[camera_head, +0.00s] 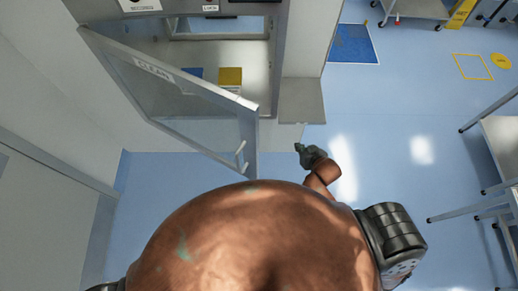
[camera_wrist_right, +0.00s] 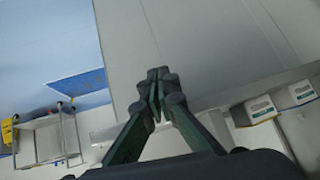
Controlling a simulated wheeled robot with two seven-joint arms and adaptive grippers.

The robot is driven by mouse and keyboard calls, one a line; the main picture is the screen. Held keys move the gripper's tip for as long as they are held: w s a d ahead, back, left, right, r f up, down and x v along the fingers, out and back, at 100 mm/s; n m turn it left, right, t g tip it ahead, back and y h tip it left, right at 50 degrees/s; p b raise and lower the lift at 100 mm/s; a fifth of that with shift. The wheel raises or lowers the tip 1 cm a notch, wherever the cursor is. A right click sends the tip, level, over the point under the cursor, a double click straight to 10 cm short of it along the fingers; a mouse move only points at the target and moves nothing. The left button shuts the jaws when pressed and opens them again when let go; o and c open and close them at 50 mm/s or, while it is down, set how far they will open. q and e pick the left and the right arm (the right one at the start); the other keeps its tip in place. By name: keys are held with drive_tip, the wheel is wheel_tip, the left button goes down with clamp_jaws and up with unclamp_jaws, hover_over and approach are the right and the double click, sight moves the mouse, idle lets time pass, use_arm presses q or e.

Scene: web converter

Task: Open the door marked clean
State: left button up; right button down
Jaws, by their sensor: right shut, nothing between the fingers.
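The door marked CLEAN (camera_head: 180,105) is a framed glass door in the head view. It stands swung open from the pass-through cabinet, with its hinge side at the upper left and its free edge toward me. Its handle (camera_head: 241,157) is a short vertical bar near the free edge. My right gripper (camera_head: 299,147) is to the right of the door's free edge, apart from the handle. In the right wrist view my right gripper (camera_wrist_right: 157,95) has its fingertips together, with nothing between them. My left gripper is not in view.
Inside the cabinet are a yellow box (camera_head: 230,77) and a blue box (camera_head: 192,73). A grey ledge (camera_head: 302,100) juts out right of the opening. A blue mat (camera_head: 352,43) lies beyond it. Metal tables (camera_head: 502,145) stand at right; floor between is clear.

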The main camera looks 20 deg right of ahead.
drive_tip(key=w+a+r+t+y, duration=0.1)
drive_tip(key=w+a+r+y, duration=0.3)
drive_tip(key=a+r+y, duration=0.3)
drive_tip(key=w+a+r+t+y, duration=0.1)
drive_tip(key=w+a+r+y, duration=0.35)
drive_tip(key=a+r, duration=0.35)
drive_tip(key=s+d+r+n+g+y, duration=0.1)
drive_tip(key=s+d+r+g+y, duration=0.25)
drive_tip(key=s+g, duration=0.25)
drive_tip(key=s+d+r+g+y, duration=0.3)
drive_tip(key=s+d+g, duration=0.1)
drive_tip(key=s+g, duration=0.15)
drive_tip(key=s+a+p, duration=0.3)
drive_tip(key=a+p, duration=0.1)
drive_tip(key=a, duration=0.8)
drive_tip(key=shift+s+a+f, duration=0.15)
drive_tip(key=shift+a+f, duration=0.05)
drive_tip(key=shift+a, duration=0.05)
drive_tip(key=shift+s, duration=0.1)
